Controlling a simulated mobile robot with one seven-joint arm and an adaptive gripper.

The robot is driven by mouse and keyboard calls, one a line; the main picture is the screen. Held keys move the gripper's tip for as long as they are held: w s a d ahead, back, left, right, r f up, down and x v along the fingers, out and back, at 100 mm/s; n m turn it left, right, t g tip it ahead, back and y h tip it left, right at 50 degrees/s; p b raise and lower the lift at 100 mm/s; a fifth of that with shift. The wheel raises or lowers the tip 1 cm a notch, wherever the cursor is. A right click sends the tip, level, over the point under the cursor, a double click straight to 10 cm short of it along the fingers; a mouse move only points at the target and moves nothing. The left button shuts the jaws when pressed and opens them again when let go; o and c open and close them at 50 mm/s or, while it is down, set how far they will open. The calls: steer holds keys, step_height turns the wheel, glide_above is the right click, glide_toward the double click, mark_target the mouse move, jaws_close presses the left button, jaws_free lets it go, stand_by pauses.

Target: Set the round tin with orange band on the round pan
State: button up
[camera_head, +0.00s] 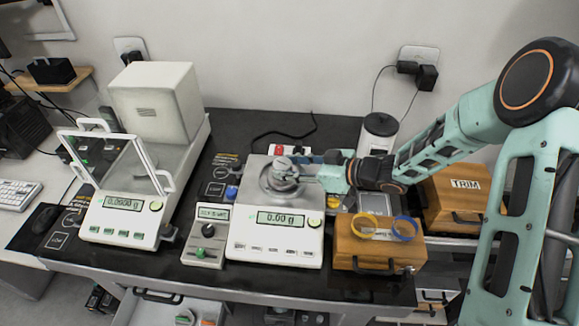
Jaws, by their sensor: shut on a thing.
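The round pan (268,190) is a silver disc on top of the middle balance, whose display reads 0.00 g. My gripper (294,172) reaches in from the right over the pan and is shut on a small grey round thing (283,166). This thing is above the pan's middle. I cannot tell whether it touches the pan, and I make out no orange band on it. A round piece with an orange-yellow rim (364,226) lies on the wooden box at the front right, beside one with a blue rim (405,228).
The middle balance (245,246) stands between a small control box (208,230) and the wooden box (347,249). A larger balance with a glass shield (115,232) is at left.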

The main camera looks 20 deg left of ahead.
steer(key=o, duration=1.2)
steer(key=shift+f, duration=0.1)
steer(key=shift+c, duration=0.2)
steer(key=shift+d+r, duration=0.1)
steer(key=shift+r, duration=0.15)
steer(key=v, duration=0.7)
steer(key=shift+d, duration=0.2)
